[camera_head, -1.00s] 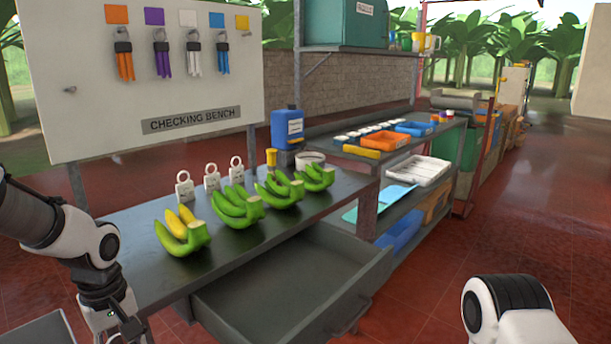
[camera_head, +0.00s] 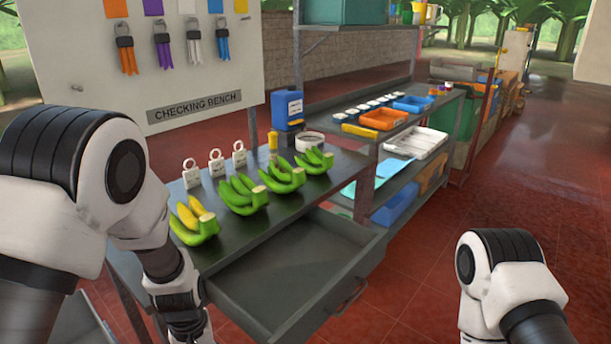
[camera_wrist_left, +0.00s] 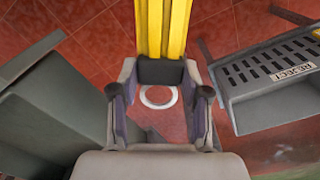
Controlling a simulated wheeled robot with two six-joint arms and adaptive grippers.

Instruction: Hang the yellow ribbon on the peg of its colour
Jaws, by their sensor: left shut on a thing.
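The yellow ribbon (camera_wrist_left: 150,25) is in the left wrist view, with a black clip (camera_wrist_left: 160,71) and a pale ring (camera_wrist_left: 158,97). My left gripper (camera_wrist_left: 160,80) is shut on it at the clip; the head view shows the left arm but not its jaws. In the head view, the yellow card (camera_head: 241,6) is at the right end of the board's row, with a bare peg (camera_head: 246,18) just below. Orange (camera_head: 128,60), purple (camera_head: 164,54), white (camera_head: 194,50) and blue (camera_head: 222,48) ribbons hang under their cards. My right gripper is out of view.
The checking bench (camera_head: 231,224) carries several banana bunches, white padlock-shaped tags and a blue container (camera_head: 287,110). An open drawer (camera_head: 300,262) juts out in front. A bare side peg (camera_head: 77,88) is at the board's left. A grey reject bin (camera_wrist_left: 270,108) shows in the wrist view.

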